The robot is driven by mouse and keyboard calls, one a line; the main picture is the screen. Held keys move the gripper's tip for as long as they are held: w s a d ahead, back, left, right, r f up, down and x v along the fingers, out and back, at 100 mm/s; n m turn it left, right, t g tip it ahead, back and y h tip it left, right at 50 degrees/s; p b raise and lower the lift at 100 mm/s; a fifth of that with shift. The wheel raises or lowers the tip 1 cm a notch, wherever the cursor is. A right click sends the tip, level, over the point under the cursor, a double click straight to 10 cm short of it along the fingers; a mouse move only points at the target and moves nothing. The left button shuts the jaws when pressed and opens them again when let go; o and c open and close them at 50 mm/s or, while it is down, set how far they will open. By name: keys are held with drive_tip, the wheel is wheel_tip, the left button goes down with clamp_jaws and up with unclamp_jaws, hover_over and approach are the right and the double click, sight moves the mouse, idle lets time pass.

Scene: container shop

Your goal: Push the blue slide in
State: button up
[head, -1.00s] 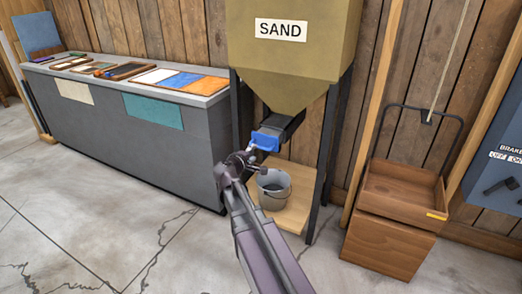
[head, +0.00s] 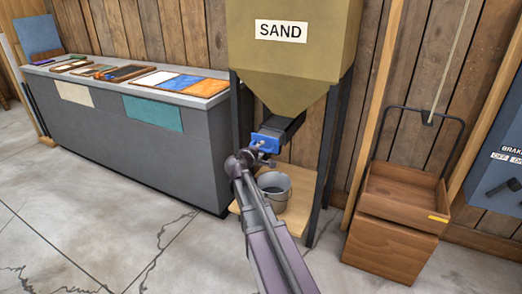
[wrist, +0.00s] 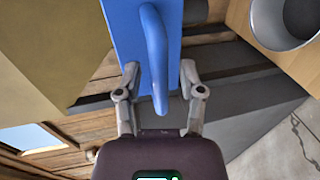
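The blue slide (head: 266,140) sits at the mouth of the chute under the tan sand hopper (head: 285,65). In the wrist view the slide's flat blue plate (wrist: 122,22) fills the top middle, with a rounded blue handle (wrist: 156,55) standing out from it. My gripper (head: 257,153) is right in front of the slide in the head view. In the wrist view my gripper (wrist: 159,72) is open, with one finger on each side of the handle and gaps between. Whether the fingertips touch the plate I cannot tell.
A grey bucket (head: 275,189) stands on a wooden shelf below the chute; its rim also shows in the wrist view (wrist: 262,25). Dark hopper legs (head: 325,165) stand close by. A grey counter (head: 95,118) is at left, a wooden cart (head: 385,238) at right.

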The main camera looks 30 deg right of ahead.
sight(269, 140)
clamp_jaws()
drive_tip(key=shift+r+x, duration=0.25)
drive_tip(key=shift+x, duration=1)
drive_tip(key=shift+r+x, duration=0.3)
drive_tip(key=shift+x, duration=0.9)
drive_tip(key=shift+r+x, duration=0.25)
drive_tip(key=shift+x, duration=1)
drive_tip(key=shift+w+d, duration=0.1)
drive_tip(key=shift+o, duration=1.3)
unclamp_jaws()
